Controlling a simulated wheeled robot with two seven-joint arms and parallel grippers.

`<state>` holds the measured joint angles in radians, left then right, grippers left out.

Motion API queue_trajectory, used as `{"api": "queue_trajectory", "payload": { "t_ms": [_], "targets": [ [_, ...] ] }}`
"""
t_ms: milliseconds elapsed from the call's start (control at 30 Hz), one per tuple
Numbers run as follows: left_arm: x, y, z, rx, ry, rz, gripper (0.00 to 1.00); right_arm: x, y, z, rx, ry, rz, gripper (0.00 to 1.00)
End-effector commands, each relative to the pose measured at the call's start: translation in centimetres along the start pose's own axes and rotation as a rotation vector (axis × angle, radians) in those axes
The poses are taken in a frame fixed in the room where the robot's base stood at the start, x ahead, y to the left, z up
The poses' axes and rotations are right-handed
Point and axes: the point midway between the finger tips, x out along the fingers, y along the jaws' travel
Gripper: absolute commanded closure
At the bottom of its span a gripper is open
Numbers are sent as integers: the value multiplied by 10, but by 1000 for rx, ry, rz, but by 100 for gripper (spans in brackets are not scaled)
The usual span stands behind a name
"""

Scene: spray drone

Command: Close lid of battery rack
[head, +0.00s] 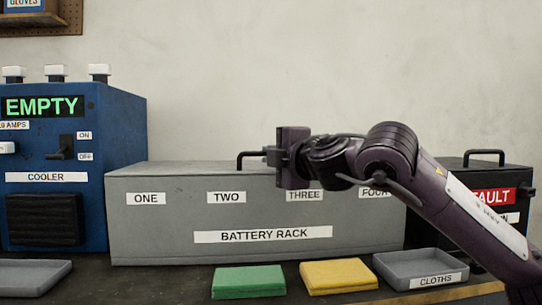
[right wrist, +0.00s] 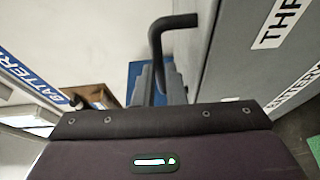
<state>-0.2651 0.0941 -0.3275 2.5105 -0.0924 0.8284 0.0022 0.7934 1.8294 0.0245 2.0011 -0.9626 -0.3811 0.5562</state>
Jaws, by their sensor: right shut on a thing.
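The grey battery rack (head: 160,235) stands on the bench, with labels ONE to FOUR and BATTERY RACK on its front. Its top looks flat and level, so the lid (head: 190,168) appears to lie down on the box; a small gap cannot be ruled out. The black lid handle (head: 248,154) sticks up near the middle of the top. My right gripper (head: 272,156) is shut on this handle, and my arm covers part of the lid's right side. In the right wrist view the bent handle (right wrist: 165,45) runs down between the fingers (right wrist: 162,85). My left gripper is out of view.
A blue cooler unit (head: 125,150) reading EMPTY stands left of the rack. A dark box with a red label (head: 490,196) stands right. In front lie a green cloth (head: 249,281), a yellow cloth (head: 338,275), a CLOTHS tray (head: 420,268) and a grey tray (head: 35,275).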

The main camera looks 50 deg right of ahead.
Motion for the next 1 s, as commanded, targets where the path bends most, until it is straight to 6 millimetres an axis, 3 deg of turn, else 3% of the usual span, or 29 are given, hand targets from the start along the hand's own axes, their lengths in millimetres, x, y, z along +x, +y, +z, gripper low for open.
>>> {"api": "queue_trajectory", "payload": {
  "t_ms": [33,100,533,1000],
  "targets": [
    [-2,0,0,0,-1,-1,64,3,-15,-4,-13,7,-35,88],
    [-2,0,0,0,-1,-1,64,3,-15,-3,-13,7,-36,80],
    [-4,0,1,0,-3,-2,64,-2,-12,-2,-11,5,-29,80],
    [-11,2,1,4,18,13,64,-68,-7,-2,-9,3,-18,80]
  ]
}}
